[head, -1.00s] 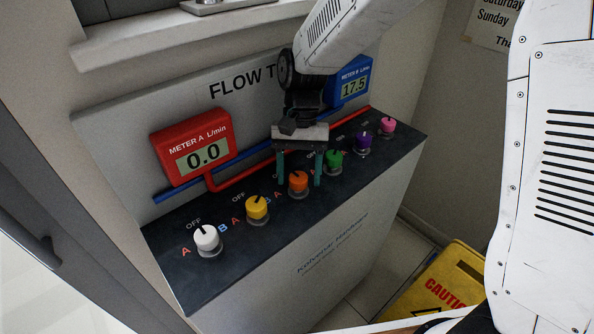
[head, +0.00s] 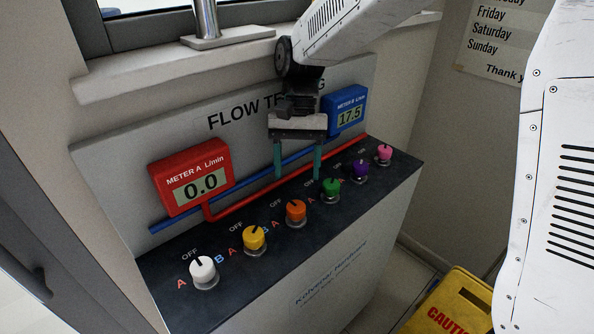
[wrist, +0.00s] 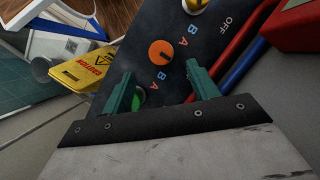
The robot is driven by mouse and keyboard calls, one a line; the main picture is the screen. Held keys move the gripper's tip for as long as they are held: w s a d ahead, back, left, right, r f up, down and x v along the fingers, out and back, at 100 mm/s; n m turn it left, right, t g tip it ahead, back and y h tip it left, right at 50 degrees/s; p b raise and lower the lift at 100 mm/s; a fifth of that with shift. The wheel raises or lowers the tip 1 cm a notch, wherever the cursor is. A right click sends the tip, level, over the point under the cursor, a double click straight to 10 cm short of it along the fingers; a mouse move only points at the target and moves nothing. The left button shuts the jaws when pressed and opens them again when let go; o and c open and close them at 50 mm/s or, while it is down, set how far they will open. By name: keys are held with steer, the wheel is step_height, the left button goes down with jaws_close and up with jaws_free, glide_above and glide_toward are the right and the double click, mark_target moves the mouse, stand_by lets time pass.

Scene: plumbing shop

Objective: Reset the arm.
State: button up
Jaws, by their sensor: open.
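My gripper (head: 297,160) is open and empty, its two green fingers pointing down above the dark panel of the flow bench (head: 232,263). In the head view it is just behind the orange knob (head: 295,212) and the green knob (head: 331,187), apart from both. In the wrist view the fingers (wrist: 158,90) show with the orange knob (wrist: 161,53) beyond them. The green knob (wrist: 138,98) is partly hidden by a finger there.
The panel also bears white (head: 202,269), yellow (head: 255,238), purple (head: 361,168) and pink (head: 384,152) knobs. Red meter A (head: 190,176) reads 0.0; blue meter B (head: 346,110) reads 17.5. Pipes run behind the knobs. A yellow caution sign (head: 449,302) stands on the floor at right.

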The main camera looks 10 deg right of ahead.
steer(key=s+d+r+n+t, duration=0.1)
steer(key=s+d+r+t, duration=0.2)
steer(key=s+d, duration=0.7)
steer(key=s+d+r+n+t, duration=0.1)
steer(key=s+d+r+t, duration=0.2)
steer(key=s+d, duration=0.6)
steer(key=shift+s+d+r+h, duration=0.4)
steer(key=shift+s+r, duration=0.1)
steer(key=shift+s, duration=1.55)
